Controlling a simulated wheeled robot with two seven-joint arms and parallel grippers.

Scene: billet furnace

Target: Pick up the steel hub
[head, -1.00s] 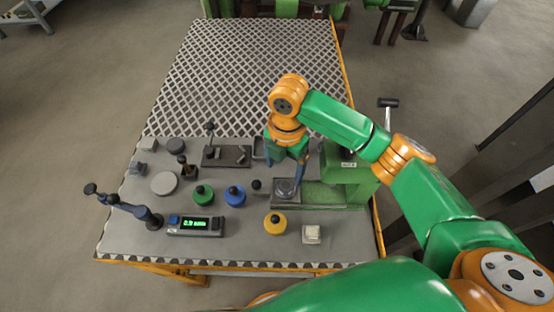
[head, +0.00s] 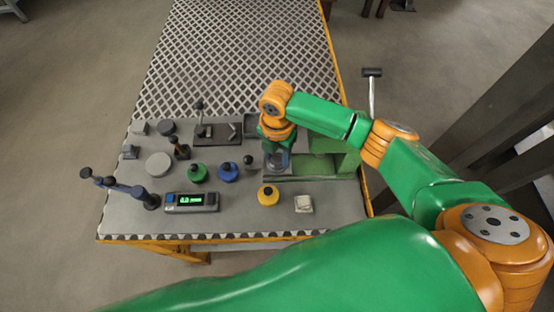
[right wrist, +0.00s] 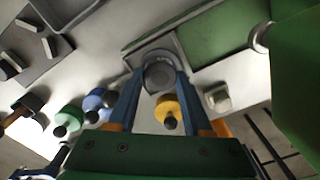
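The steel hub (right wrist: 158,75) is a grey round part with a stepped top. In the right wrist view it sits between the blue fingertips of my right gripper (right wrist: 160,82), on or beside the green fixture. In the head view my right gripper (head: 276,160) points down over the hub's place, and its fingers mostly hide the hub. The fingers stand apart, one on each side of the hub. Whether they touch it is unclear. My left gripper is not in view.
A green fixture block (head: 335,162) stands right of the gripper. Green (head: 198,174), blue (head: 228,172) and yellow (head: 268,195) knobbed pieces, a digital readout (head: 191,202) and a pale block (head: 304,204) lie around it. The mesh tabletop behind (head: 235,60) is clear.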

